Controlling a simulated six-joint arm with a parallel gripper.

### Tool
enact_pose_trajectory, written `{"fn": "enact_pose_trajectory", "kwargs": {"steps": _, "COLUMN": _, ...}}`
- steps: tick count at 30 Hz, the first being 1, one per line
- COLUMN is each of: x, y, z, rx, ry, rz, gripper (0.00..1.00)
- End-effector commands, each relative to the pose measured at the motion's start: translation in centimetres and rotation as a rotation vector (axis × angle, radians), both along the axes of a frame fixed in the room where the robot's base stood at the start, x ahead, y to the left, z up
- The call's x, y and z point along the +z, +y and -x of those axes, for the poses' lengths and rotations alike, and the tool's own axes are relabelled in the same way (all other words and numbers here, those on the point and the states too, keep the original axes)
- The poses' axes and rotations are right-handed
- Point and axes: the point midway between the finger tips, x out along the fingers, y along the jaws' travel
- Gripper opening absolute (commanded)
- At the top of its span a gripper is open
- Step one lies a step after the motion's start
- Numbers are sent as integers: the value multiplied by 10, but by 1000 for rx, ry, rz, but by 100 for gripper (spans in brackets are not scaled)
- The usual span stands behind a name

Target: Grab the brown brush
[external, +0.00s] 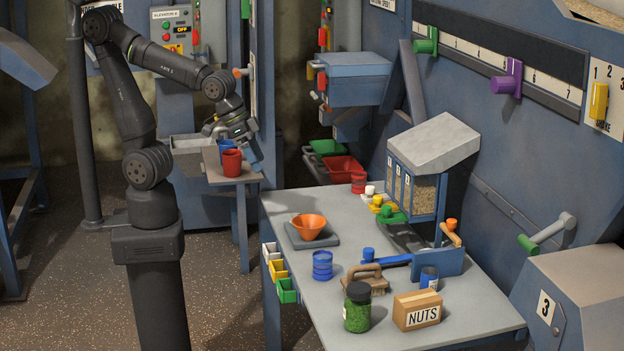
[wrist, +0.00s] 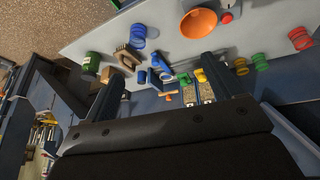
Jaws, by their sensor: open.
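The brown brush (external: 364,279) lies on the grey workbench (external: 285,205), its handle arched above dark bristles. It stands between the blue ribbed can and the green jar. In the wrist view the brush (wrist: 127,60) shows at upper left, beyond the left finger. My gripper (external: 254,157) is up at the far left, above the small side table and well away from the brush. Its two fingers are spread in the wrist view (wrist: 162,68), with nothing held between them.
A red cup (external: 232,163) stands on the side table near my gripper.

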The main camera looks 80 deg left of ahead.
Motion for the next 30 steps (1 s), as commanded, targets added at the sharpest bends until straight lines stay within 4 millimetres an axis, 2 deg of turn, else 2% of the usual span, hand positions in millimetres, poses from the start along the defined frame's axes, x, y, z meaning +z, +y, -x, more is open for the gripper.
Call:
{"fn": "enact_pose_trajectory", "kwargs": {"steps": 3, "x": -1, "y": -28, "z": -29, "rx": 36, "ry": 15, "rz": 10, "gripper": 85}}
{"fn": "enact_pose_trajectory", "kwargs": {"steps": 8, "x": -8, "y": -68, "z": -64, "rx": 91, "ry": 28, "rz": 31, "gripper": 85}}
{"fn": "enact_pose_trajectory", "kwargs": {"steps": 14, "x": -28, "y": -123, "z": -104, "rx": 156, "ry": 43, "rz": 58, "gripper": 85}}
{"fn": "enact_pose_trajectory", "kwargs": {"steps": 18, "x": -48, "y": -162, "z": -128, "rx": 199, "ry": 52, "rz": 77, "gripper": 85}}
{"fn": "enact_pose_trajectory", "kwargs": {"steps": 24, "x": -74, "y": -202, "z": -148, "rx": 243, "ry": 61, "rz": 99, "gripper": 85}}
{"fn": "enact_pose_trajectory", "kwargs": {"steps": 30, "x": -87, "y": -216, "z": -155, "rx": 261, "ry": 65, "rz": 107, "gripper": 85}}
